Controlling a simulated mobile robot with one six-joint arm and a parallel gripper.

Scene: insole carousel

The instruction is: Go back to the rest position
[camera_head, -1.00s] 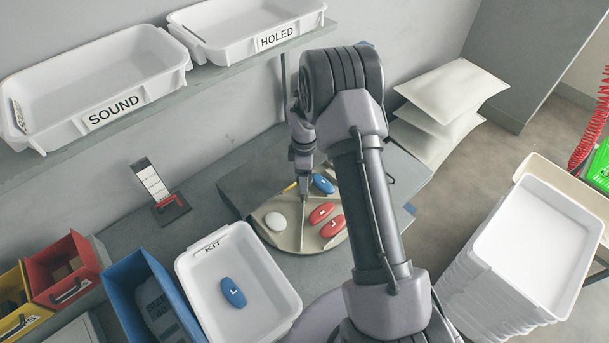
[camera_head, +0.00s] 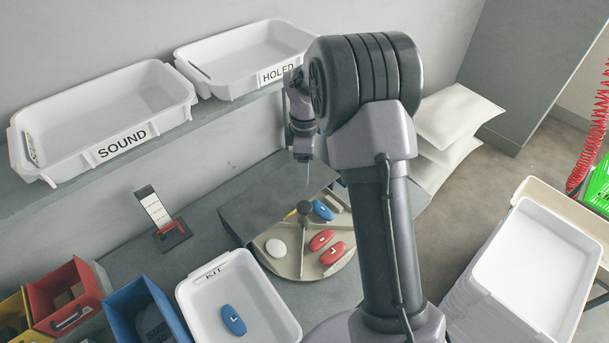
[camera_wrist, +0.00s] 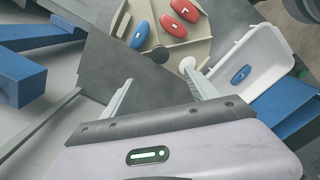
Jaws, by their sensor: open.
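My gripper (camera_head: 307,172) hangs above the round carousel (camera_head: 292,264), which is partly under a grey cover (camera_head: 262,204). In the wrist view my gripper (camera_wrist: 158,92) has its two fingers wide apart with nothing between them. On the carousel lie a blue insole (camera_head: 322,210), two red insoles (camera_head: 321,240) (camera_head: 332,253) and a white round piece (camera_head: 276,247). A blue insole (camera_head: 232,320) lies in the white KIT tray (camera_head: 272,288). My arm hides part of the bench.
White bins labelled SOUND (camera_head: 122,142) and HOLED (camera_head: 277,74) stand on the shelf. Red (camera_head: 72,290) and blue (camera_head: 145,300) bins are at lower left. A stack of white trays (camera_head: 540,258) is at right. Several white bags (camera_head: 453,117) lie behind my arm.

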